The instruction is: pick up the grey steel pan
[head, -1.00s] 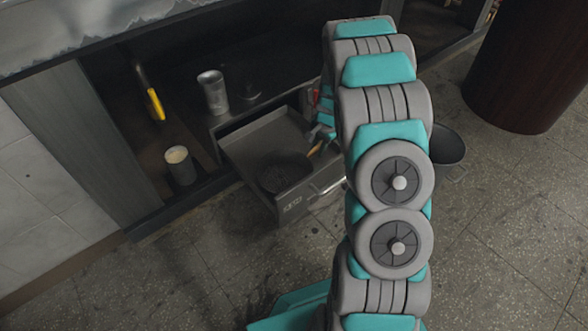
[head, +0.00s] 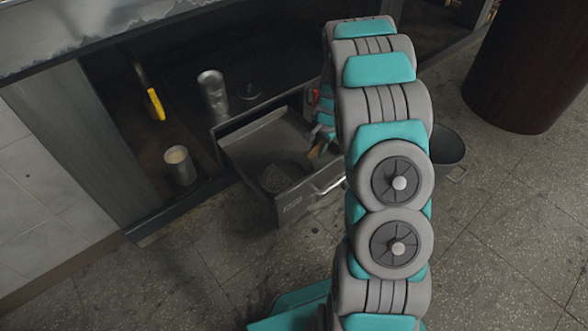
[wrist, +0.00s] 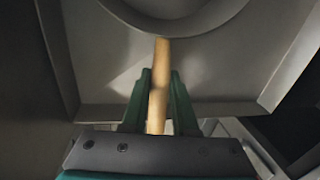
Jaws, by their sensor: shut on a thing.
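The grey steel pan (head: 287,176) is in the open drawer (head: 262,134), near its front. Its rim (wrist: 190,30) shows at the top of the wrist view, cut off by the frame edge. Its pale wooden handle (wrist: 158,88) points back toward my gripper. My gripper (wrist: 158,78) is shut on the handle, with a green finger on each side of it. In the head view my gripper (head: 320,140) is at the drawer's right side, partly hidden by my arm. I cannot tell if the pan touches the drawer floor.
A metal cylinder (head: 213,92) stands on the cabinet shelf behind the drawer. A cup with pale contents (head: 180,165) and a yellow-handled tool (head: 156,104) are to the left. A dark round container (head: 447,146) is right of my arm. The floor in front is open.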

